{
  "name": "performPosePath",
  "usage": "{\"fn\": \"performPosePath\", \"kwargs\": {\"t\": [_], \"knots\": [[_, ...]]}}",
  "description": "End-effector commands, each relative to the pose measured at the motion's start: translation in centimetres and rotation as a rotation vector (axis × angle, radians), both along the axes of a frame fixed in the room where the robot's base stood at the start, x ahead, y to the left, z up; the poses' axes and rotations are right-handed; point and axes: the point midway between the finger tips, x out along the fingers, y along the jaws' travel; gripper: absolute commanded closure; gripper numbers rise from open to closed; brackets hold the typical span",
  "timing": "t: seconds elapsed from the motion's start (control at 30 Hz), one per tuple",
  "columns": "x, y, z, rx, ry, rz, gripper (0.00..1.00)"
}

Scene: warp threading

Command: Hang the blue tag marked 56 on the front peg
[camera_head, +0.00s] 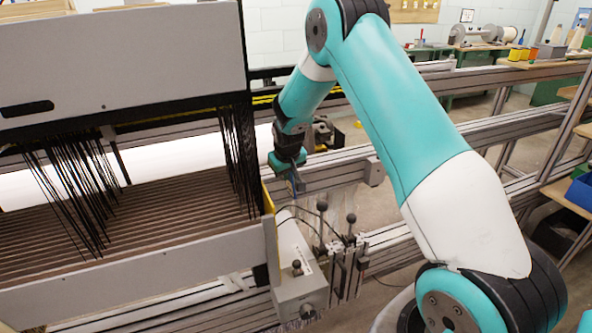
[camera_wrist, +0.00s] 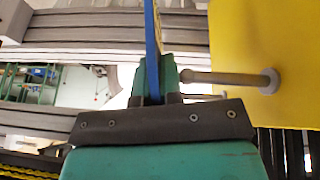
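My gripper (camera_head: 289,166) hangs at the right end of the loom frame. In the wrist view its green fingers (camera_wrist: 153,78) are shut on the blue tag (camera_wrist: 152,35), which is seen edge-on as a thin upright strip. The number on the tag cannot be read. A grey peg (camera_wrist: 225,78) with a round head sticks out of a yellow plate (camera_wrist: 245,35) to the right of the fingers. The peg and the tag look apart. In the head view the yellow plate (camera_head: 268,199) shows only as a thin edge and the peg cannot be made out.
The grey loom frame (camera_head: 150,245) with dark hanging threads (camera_head: 238,155) fills the left. Black-knobbed levers (camera_head: 350,219) and a grey end housing (camera_head: 298,290) stand below my gripper. Metal rails (camera_head: 450,160) run behind my arm.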

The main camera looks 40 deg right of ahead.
Motion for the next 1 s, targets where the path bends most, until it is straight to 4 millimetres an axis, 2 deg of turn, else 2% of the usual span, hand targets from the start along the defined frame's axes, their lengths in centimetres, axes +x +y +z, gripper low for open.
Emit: {"fn": "performPosePath", "kwargs": {"t": [0.03,0.17,0.27,0.37,0.5,0.53,0.6,0.8,1.0], "knots": [[0.2,5.6,-1.3,0.144,0.005,0.118,0.74],[0.2,5.6,-1.1,0.144,0.007,0.119,0.74],[0.0,5.6,-0.2,0.139,0.006,0.117,0.74],[-0.6,5.5,1.6,0.126,0.002,0.108,0.73],[-1.8,5.4,5.3,0.097,-0.005,0.09,0.73],[-2.1,5.3,6.1,0.089,-0.008,0.085,0.64],[-2.9,5.1,7.9,0.072,-0.008,0.071,0.64],[-4.8,2.6,12.3,0.049,-0.009,0.034,0.64],[-6.1,0.6,15.0,0.035,-0.006,0.009,0.64]]}}
